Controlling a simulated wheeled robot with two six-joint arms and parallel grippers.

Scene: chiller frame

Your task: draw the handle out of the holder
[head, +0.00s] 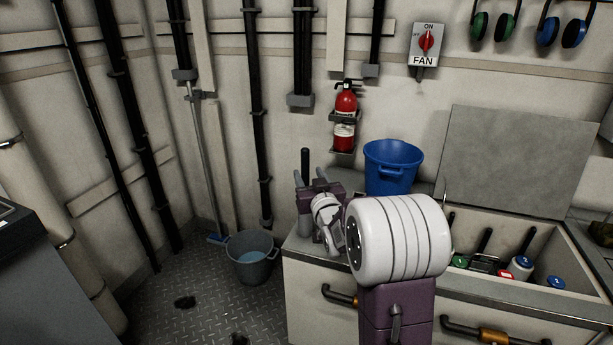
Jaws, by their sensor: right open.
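A black upright handle (305,160) rises at the left end of the counter. Below it stands a grey cylinder (304,226) that looks like its holder; my gripper hides where the two meet. My right gripper (309,174) is purple with grey fingers and is open. Its fingers show on either side of the handle, apart from each other. I cannot tell whether they touch it or how near in depth they are. My right arm covers part of the counter. My left gripper is not in view.
A blue bucket (391,168) stands on the counter right of the gripper. A red extinguisher (344,115) hangs behind. An open bin (585,255) with bottles and tools is at right. A grey bucket (251,270) and a pole (203,150) stand left of the counter.

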